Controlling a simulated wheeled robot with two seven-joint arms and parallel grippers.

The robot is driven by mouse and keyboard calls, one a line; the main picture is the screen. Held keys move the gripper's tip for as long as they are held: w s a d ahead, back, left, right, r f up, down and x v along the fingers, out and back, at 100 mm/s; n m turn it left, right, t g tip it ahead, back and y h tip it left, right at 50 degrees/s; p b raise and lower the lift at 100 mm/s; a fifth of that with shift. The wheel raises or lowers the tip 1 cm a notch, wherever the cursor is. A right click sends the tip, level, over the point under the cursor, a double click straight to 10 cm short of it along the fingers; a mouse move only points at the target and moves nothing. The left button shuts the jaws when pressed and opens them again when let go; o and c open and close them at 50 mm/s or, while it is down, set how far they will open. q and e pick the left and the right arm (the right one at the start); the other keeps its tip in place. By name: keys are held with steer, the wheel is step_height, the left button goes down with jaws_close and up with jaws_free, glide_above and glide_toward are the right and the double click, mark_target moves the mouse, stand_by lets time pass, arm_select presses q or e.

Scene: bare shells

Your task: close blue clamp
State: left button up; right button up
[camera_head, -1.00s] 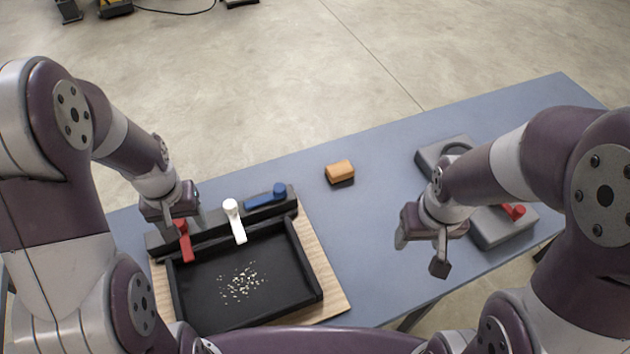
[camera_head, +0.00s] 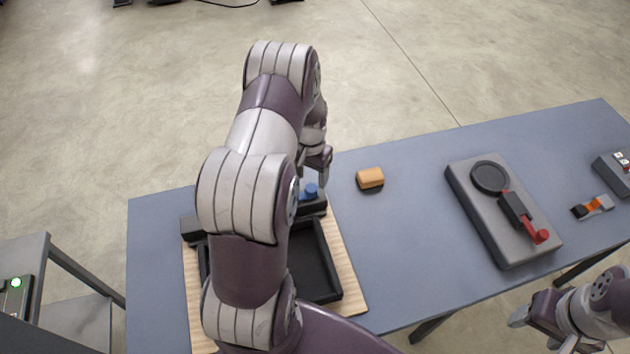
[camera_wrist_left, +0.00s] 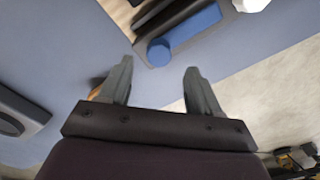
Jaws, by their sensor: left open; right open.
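The blue clamp (camera_head: 310,191) is on the black clamp bar (camera_head: 316,208) at the tray's far edge; only its round knob end shows past my left arm in the head view. In the left wrist view the blue clamp (camera_wrist_left: 192,26) lies along the bar, its knob toward my fingers. My left gripper (camera_head: 318,172) is just above and beyond the knob. In the left wrist view the left gripper (camera_wrist_left: 158,66) is open and empty, the knob appearing between its fingertips, with no clear contact. My right gripper (camera_head: 530,318) is open at the lower right, off the table's front.
My left arm hides much of the black tray (camera_head: 335,290) and the red clamp. A white clamp part (camera_wrist_left: 252,4) shows in the left wrist view. An orange block (camera_head: 370,177) lies right of the bar. A grey fixture (camera_head: 485,230) with a red lever (camera_head: 538,236) stands farther right.

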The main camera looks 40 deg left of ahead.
mark_target(311, 188)
arm_select(q)
step_height(311, 188, down, 4)
steer(key=shift+d+f+p, duration=0.1)
steer(key=shift+f+p, duration=0.05)
steer(key=shift+p, duration=0.25)
steer(key=shift+f, duration=0.4)
jaws_close()
